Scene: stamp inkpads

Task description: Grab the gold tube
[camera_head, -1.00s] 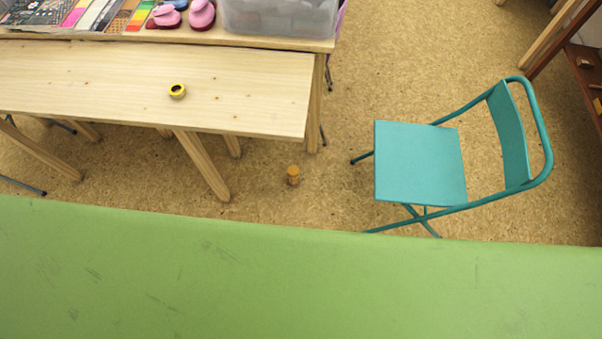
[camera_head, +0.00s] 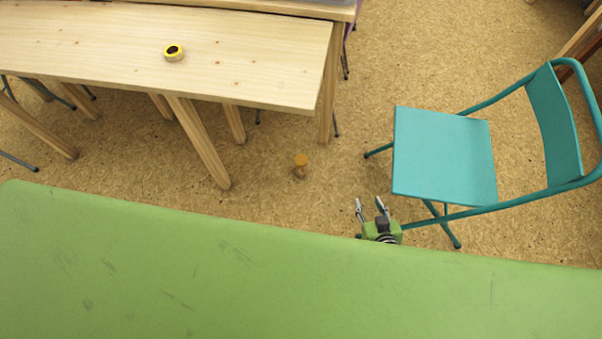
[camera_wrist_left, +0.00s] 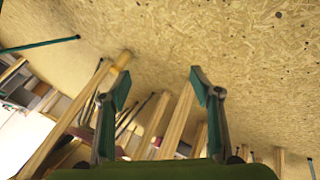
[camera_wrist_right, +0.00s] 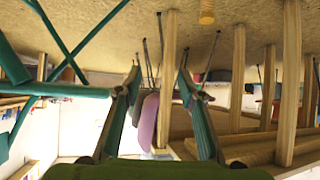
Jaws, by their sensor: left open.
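The gold tube (camera_head: 301,165) stands on the cork-coloured floor, clear of the wooden table's legs. It also shows in the right wrist view as a ridged gold cylinder (camera_wrist_right: 207,12) at the top edge. My right gripper (camera_head: 370,210) is open and empty, showing past the edge of the green surface, to the right of the tube and nearer to me. Its spread fingers also show in the right wrist view (camera_wrist_right: 157,85). My left gripper (camera_wrist_left: 160,88) is open with nothing between its fingers; it is out of the head view.
A teal folding chair (camera_head: 445,155) stands right of the tube, close to my right gripper. The green surface (camera_head: 250,285) covers the foreground. Floor around the tube is clear.

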